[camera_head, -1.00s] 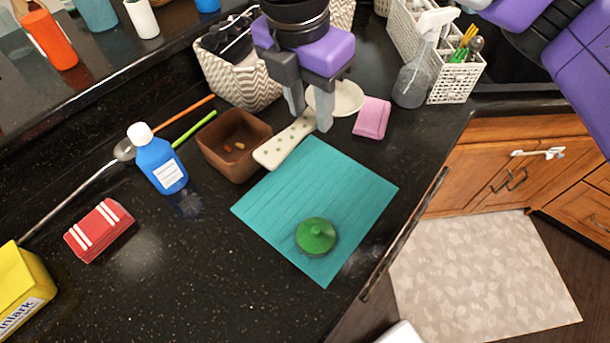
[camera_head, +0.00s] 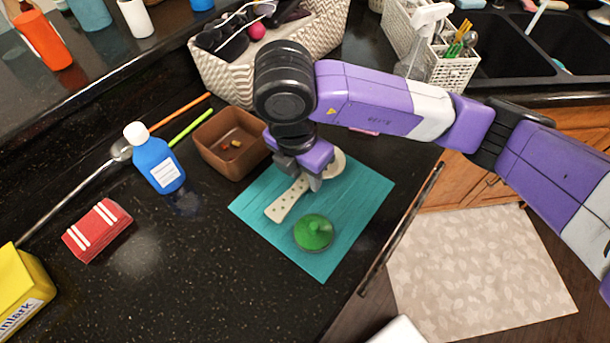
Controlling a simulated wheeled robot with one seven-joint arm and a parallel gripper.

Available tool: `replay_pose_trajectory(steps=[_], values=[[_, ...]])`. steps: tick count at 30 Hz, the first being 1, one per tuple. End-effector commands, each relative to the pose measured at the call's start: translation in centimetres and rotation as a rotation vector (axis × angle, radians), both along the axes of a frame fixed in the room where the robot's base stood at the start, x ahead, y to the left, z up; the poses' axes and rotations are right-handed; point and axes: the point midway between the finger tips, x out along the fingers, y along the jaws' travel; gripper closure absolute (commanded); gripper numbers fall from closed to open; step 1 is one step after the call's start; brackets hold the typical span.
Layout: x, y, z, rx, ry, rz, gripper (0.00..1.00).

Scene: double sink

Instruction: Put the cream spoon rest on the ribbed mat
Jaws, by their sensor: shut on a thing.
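The cream spoon rest (camera_head: 286,201) has a long handle with dark dots and a round end that shows to the right of my gripper. My gripper (camera_head: 301,180) is shut on it near the middle, and the jaws hide part of it. The spoon rest is over the teal ribbed mat (camera_head: 358,202), towards its upper left part. I cannot tell whether it touches the mat. A green round lid with a knob (camera_head: 314,232) sits on the mat, just below and right of the handle's end.
A brown square bowl (camera_head: 228,143) stands left of my gripper, close to the mat. A patterned basket (camera_head: 220,80) is behind. A blue bottle (camera_head: 155,160) and red box (camera_head: 97,230) are on the left. The mat's right part is bare, near the counter edge.

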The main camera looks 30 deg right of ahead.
Motion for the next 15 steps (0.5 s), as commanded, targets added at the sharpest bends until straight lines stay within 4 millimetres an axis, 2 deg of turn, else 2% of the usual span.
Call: replay_pose_trajectory(steps=[3,14,15], values=[[-0.02,0.01,-1.16,0.000,0.000,-0.001,1.00],[0.01,-0.01,-1.59,-0.001,-0.001,0.000,1.00],[0.00,0.00,-1.49,-0.001,0.000,0.000,0.58]])
